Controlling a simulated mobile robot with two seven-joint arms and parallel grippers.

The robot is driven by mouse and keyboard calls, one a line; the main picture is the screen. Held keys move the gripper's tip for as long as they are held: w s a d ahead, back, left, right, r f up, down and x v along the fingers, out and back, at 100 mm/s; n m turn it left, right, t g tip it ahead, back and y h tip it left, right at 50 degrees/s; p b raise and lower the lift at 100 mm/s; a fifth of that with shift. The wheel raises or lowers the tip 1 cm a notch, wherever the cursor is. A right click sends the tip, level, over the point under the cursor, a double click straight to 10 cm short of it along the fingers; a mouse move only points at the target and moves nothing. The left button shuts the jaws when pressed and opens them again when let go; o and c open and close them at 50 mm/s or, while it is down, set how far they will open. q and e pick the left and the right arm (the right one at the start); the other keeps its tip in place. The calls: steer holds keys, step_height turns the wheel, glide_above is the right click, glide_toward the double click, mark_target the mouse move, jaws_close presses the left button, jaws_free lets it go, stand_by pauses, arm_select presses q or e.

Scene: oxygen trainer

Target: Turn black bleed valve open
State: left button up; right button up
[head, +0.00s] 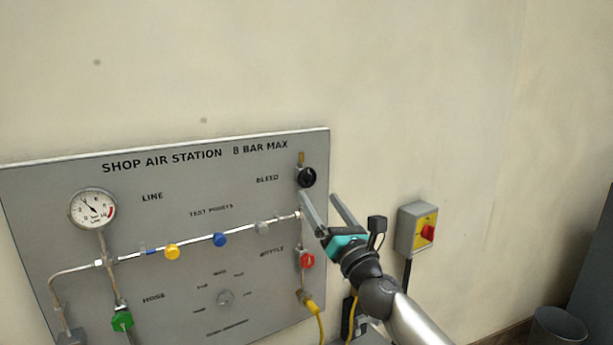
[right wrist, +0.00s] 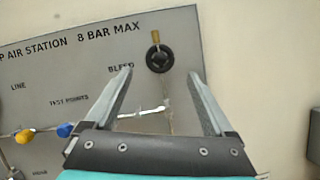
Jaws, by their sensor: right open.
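The black bleed valve (head: 307,177) is a round black knob at the upper right of the grey panel, beside the word BLEED. A short brass pipe end rises above it. In the right wrist view the black bleed valve (right wrist: 159,59) lies just beyond and between the fingertips. My right gripper (head: 318,196) is open and empty, with its fingers pointing up toward the knob from below right. In the right wrist view the gripper (right wrist: 160,72) has its two fingers spread wide, apart from the knob. My left gripper is not in view.
The grey panel (head: 180,200) carries a gauge (head: 93,208), a yellow knob (head: 172,251), a blue knob (head: 219,240), a red knob (head: 307,261) below the bleed valve, and a green knob (head: 122,321). A red-and-yellow switch box (head: 418,230) is right of my arm. The wall above is clear.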

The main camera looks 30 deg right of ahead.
mark_target(308, 181)
steer(key=x, duration=0.6)
steer(key=shift+w+r, duration=0.15)
steer(key=shift+w, duration=0.15)
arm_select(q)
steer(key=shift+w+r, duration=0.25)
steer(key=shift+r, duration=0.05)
arm_select(e)
steer(key=shift+w+d+r, duration=0.1)
steer(key=shift+w+r, duration=0.1)
steer(key=shift+w, duration=0.45)
steer(key=shift+c, duration=0.2)
steer(key=c, duration=1.3)
